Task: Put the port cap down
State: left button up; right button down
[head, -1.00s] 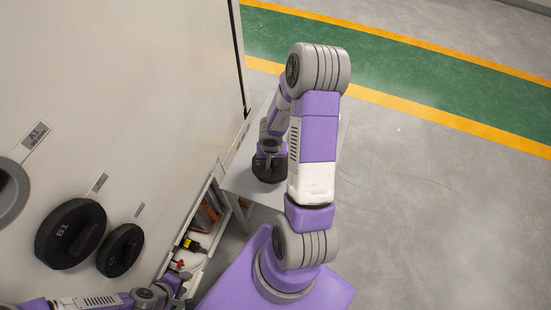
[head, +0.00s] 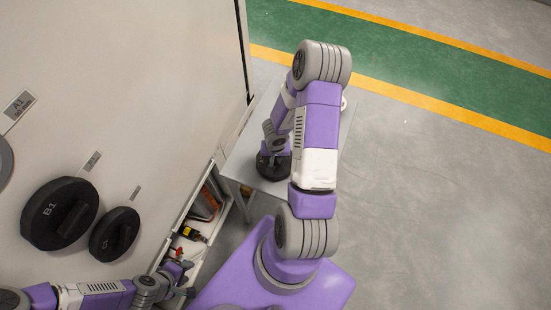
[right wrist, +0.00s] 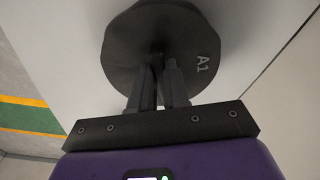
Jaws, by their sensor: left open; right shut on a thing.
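The port cap (head: 272,170) is a round black disc marked A1 in the right wrist view (right wrist: 205,45). My right gripper (head: 275,152) is shut on its central grip, as the right wrist view (right wrist: 158,68) also shows. The cap is at the near left part of a small grey table (head: 240,165). I cannot tell whether it touches the tabletop. My right forearm hides part of the table. My left gripper (head: 184,280) is open and empty at the bottom, in front of the shelf.
Black caps B1 (head: 60,213) and a smaller one (head: 114,234) sit on the pale panel (head: 130,80). An A1 label (head: 20,104) is at the left. An open shelf (head: 200,235) below the table's left holds tools. Open floor (head: 440,220) lies right.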

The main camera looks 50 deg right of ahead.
jog(key=c, duration=1.1)
grip_release()
jog(key=r+p, duration=0.2)
jog(key=r, duration=0.1)
jog(key=r+p, duration=0.2)
jog(key=r, duration=0.1)
jog(key=shift+s+a+r, duration=0.15)
jog(key=shift+a+r, duration=0.05)
jog(key=shift+r, duration=0.05)
jog(key=shift+s+a+r, duration=0.1)
jog(key=shift+r, duration=1.3)
jog(key=shift+s+a+r, duration=0.1)
jog(key=shift+r, duration=1.3)
jog(key=shift+a, duration=0.1)
